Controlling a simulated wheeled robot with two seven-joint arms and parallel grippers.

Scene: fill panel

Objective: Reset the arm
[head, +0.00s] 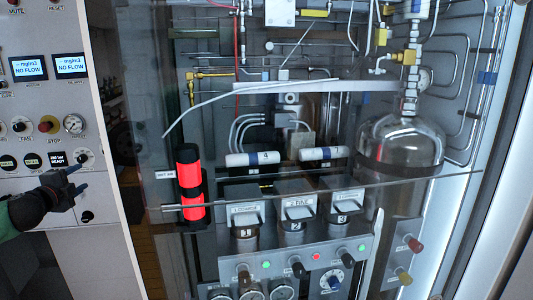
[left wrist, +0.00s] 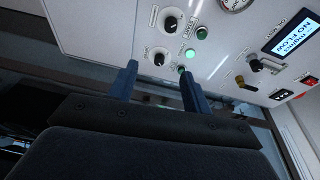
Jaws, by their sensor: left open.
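My left gripper (head: 80,178) is at the lower part of the white control panel (head: 108,140) at the left of the head view. Its two fingers are apart with nothing between them. In the left wrist view the open fingers (left wrist: 157,68) point toward the panel face (left wrist: 110,28). The right fingertip overlaps a small round control at the panel's edge; I cannot tell whether it touches. A black knob (left wrist: 160,57) shows between the fingers, with another black knob (left wrist: 171,25) farther up. My right gripper is in neither view.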

